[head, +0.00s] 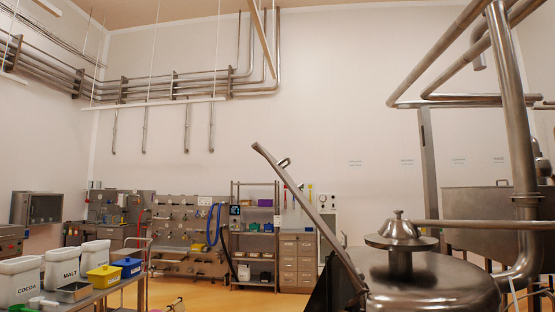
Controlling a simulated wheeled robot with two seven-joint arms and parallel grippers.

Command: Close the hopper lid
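The hopper lid (308,213) stands open in the head view, seen nearly edge-on as a long steel plate leaning up and to the left. A small handle (284,162) sits on its upper face near the raised end. Its lower end meets the left side of the steel hopper (440,283), whose domed top fills the lower right. The hopper's opening cannot be made out from here. A dark shape lies below the lid, too unclear to name. Neither of my grippers shows in this view.
A steel cap on a short post (401,232) rises from the hopper top. A thick vertical pipe (515,110) and a horizontal pipe (480,224) stand to its right. A table at lower left holds white bins (63,267) and a yellow tub (104,277). Open floor lies between.

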